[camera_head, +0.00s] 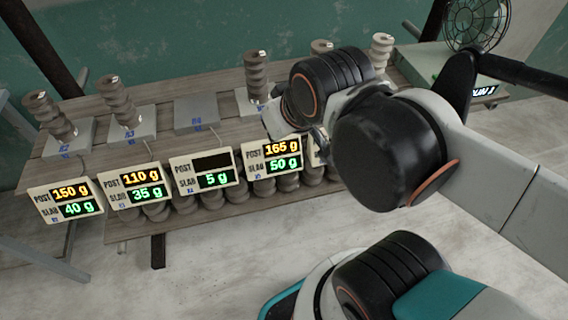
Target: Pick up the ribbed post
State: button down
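Several grey ribbed posts stand on small grey slabs along a wooden table. From the left, one post (55,117) stands on the first slab, another (118,100) on the second, and one (257,77) on the fourth. Farther right, a post top (321,47) shows behind my arm, and a paler post (382,52) stands at the far right. The third slab (196,114) is bare. My arm's end lies just right of the fourth slab's post, in front of the table. Its fingers cannot be made out, and contact with a post cannot be judged.
Display boxes line the front edge; the leftmost (66,200) reads 150 g and 40 g. The third box (205,172) has a blank upper line over 5 g. More ribbed pieces (238,192) sit below. A fan (476,22) stands at back right.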

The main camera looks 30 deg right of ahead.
aim_at(382, 44)
jog(key=l+z, duration=0.1)
jog(key=z, duration=0.9)
